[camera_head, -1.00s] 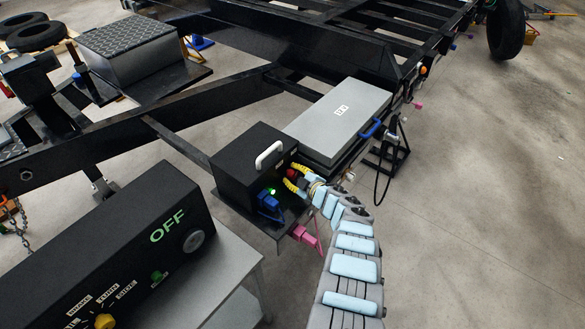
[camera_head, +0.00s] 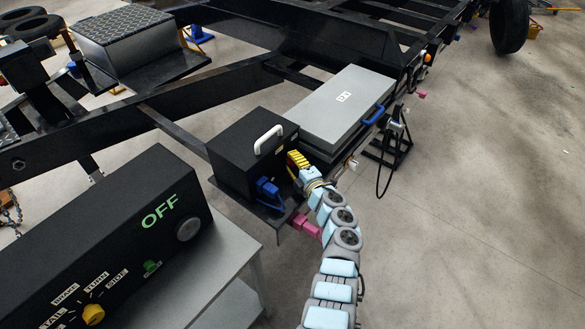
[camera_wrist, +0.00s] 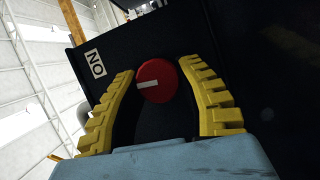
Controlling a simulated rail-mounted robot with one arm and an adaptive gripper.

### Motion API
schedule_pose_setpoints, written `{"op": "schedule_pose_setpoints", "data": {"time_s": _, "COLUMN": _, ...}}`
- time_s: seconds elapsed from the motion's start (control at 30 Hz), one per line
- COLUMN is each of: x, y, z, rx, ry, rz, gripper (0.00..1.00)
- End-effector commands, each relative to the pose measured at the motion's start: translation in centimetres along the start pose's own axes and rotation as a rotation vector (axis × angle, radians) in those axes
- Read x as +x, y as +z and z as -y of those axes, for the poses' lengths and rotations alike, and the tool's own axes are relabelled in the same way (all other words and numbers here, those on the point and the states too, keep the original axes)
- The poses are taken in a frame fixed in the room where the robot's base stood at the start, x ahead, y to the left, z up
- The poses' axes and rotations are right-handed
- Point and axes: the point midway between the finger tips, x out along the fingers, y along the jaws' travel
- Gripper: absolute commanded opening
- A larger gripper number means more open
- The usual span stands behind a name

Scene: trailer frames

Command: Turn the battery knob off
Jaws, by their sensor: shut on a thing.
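The battery knob (camera_wrist: 157,81) is round and red, with a white pointer mark aimed left in the wrist view. It sits on a dark face of the black battery box (camera_head: 238,140). A white label (camera_wrist: 95,63) up and left of the knob appears to read ON, upside down. My gripper's yellow ribbed fingers (camera_wrist: 160,95) lie on both sides of the knob, shut on it. In the head view my gripper (camera_head: 298,160) is against the box's right side, and the knob is hidden there.
A blue connector (camera_head: 268,190) is on the box's front, left of my gripper. A grey case (camera_head: 340,105) stands just behind. A pink part (camera_head: 304,226) is below. A black panel reading OFF (camera_head: 110,235) stands at the lower left. Floor on the right is mostly clear.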

Motion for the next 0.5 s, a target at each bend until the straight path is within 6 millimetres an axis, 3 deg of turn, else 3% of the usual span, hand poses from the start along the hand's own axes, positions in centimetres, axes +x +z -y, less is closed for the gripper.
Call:
{"op": "schedule_pose_setpoints", "data": {"time_s": 0.03, "x": 0.04, "y": -0.04, "z": 0.79, "rx": -0.023, "ry": 0.006, "rz": -0.001, "gripper": 0.0}}
{"op": "schedule_pose_setpoints", "data": {"time_s": 0.5, "x": -0.04, "y": 0.01, "z": 0.37, "rx": -0.12, "ry": 0.046, "rz": 0.001, "gripper": 0.0}}
